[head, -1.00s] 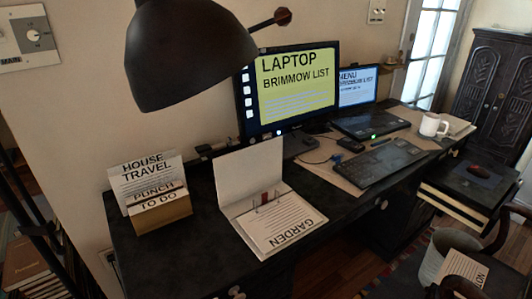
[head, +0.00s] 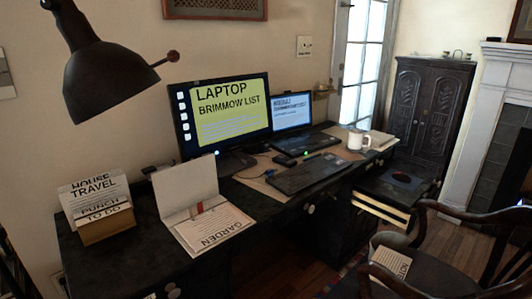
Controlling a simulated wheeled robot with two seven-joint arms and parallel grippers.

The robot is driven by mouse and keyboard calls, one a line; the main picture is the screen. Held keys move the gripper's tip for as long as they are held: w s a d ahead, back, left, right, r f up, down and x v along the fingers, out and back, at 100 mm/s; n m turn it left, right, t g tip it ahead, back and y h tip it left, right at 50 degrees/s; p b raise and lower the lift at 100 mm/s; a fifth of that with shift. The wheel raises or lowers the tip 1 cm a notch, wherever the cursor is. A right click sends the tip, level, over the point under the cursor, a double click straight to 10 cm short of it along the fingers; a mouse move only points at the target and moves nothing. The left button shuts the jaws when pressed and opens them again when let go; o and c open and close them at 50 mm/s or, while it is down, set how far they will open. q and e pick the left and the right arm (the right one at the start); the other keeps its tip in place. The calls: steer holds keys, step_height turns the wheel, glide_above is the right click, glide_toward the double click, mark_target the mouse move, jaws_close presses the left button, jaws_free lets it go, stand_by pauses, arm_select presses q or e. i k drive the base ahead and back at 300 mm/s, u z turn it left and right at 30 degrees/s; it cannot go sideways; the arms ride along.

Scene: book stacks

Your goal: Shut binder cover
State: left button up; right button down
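The white binder lies open on the dark desk in the head view. Its cover (head: 186,186) stands up, tilted back, at the rear. Neither of my grippers is in view.
The dark desk (head: 132,240) holds a card box (head: 104,224) left of the binder. A monitor (head: 222,108), a laptop (head: 292,112), a keyboard (head: 298,173) and a white mug (head: 356,140) stand to the right. A black lamp (head: 108,82) hangs at upper left. A wooden chair (head: 455,245) is at lower right.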

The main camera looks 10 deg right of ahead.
mark_target(178, 188)
steer(key=z, duration=0.6)
steer(key=i, duration=0.95)
steer(key=u, duration=2.1)
